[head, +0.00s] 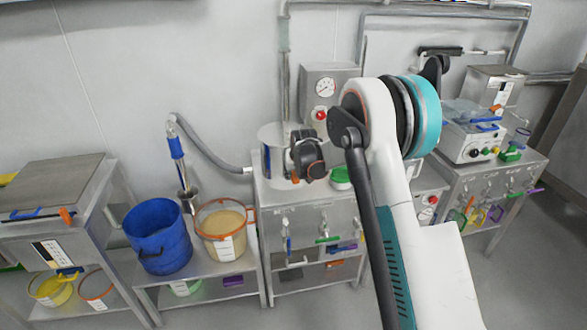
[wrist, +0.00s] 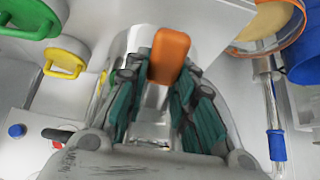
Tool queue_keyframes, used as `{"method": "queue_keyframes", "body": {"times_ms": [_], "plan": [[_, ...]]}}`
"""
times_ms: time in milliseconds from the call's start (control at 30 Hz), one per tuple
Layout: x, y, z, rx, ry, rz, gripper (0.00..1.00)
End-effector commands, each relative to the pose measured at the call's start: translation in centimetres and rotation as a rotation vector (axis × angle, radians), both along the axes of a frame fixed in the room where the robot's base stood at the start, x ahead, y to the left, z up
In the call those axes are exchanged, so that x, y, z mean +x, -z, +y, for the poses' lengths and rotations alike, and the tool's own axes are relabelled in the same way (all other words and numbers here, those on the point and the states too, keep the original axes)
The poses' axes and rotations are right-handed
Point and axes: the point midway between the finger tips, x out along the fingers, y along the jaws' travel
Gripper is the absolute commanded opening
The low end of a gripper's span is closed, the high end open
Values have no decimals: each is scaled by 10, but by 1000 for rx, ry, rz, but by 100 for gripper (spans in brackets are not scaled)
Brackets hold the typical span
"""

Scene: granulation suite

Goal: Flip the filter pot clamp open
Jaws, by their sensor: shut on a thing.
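The filter pot (head: 268,135) is a shiny steel cylinder on the steel bench, partly hidden behind my gripper (head: 299,176) in the head view. In the wrist view its curved steel wall (wrist: 127,42) shows behind my fingers. The clamp's orange lever (wrist: 170,55) stands upright between the two green-padded fingers of my gripper (wrist: 168,85), which are shut on it. Only a small bit of orange (head: 296,181) shows below my gripper in the head view. The clamp's lower part and hinge are hidden.
A blue bucket (head: 158,235) and an orange-rimmed tub of powder (head: 222,230) stand on the lower bench at left. A green-lidded container (head: 341,178) is close to the right of the pot. A gauge box (head: 327,88) is behind it.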

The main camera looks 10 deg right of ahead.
Motion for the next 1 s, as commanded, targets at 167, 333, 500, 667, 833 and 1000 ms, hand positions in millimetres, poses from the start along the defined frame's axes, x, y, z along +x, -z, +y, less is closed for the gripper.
{"method": "queue_keyframes", "body": {"times_ms": [167, 333, 500, 667, 833, 1000], "plan": [[2, -10, 0, 0, 0, 161, 0], [3, -13, 0, 0, 0, 263, 0], [3, -13, 0, 0, 0, 261, 0], [3, -14, 0, 0, 0, 260, 0], [3, -14, 0, 0, 0, 260, 0], [3, -14, 0, 0, 0, 260, 0]]}}
